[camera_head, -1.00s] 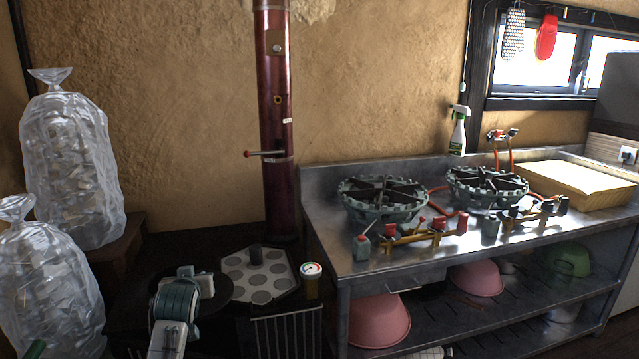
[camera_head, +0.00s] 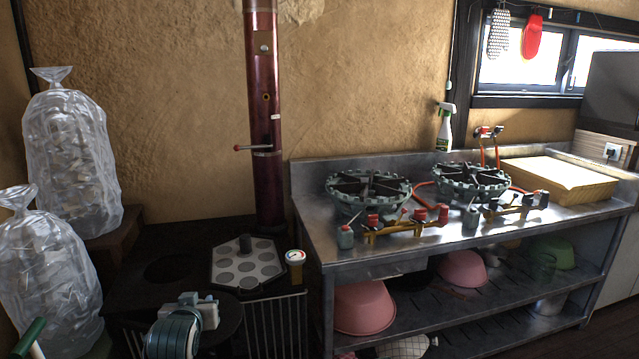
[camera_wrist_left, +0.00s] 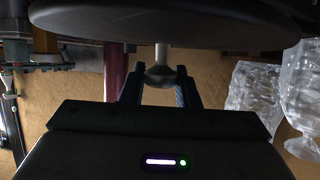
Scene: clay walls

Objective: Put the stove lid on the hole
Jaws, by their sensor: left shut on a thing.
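The stove lid is a dark round disc (camera_head: 230,322) held level near the front of the black stove top. It also shows from close up in the wrist view (camera_wrist_left: 160,22). My left gripper (camera_head: 200,310) is shut on the lid's knob (camera_wrist_left: 160,74), with a finger on each side of it. The hole (camera_head: 172,268) is a dark round opening in the stove top, behind and to the left of the lid, and it is uncovered. The lid hides part of the stove's front. My right gripper is out of view.
A grey hexagonal plate (camera_head: 240,268) with round pits and a small yellowish jar (camera_head: 295,265) stand on the stove right of the hole. The red stovepipe (camera_head: 265,130) rises behind. Filled clear bags (camera_head: 72,160) stand left. A steel counter (camera_head: 310,215) with burners is right.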

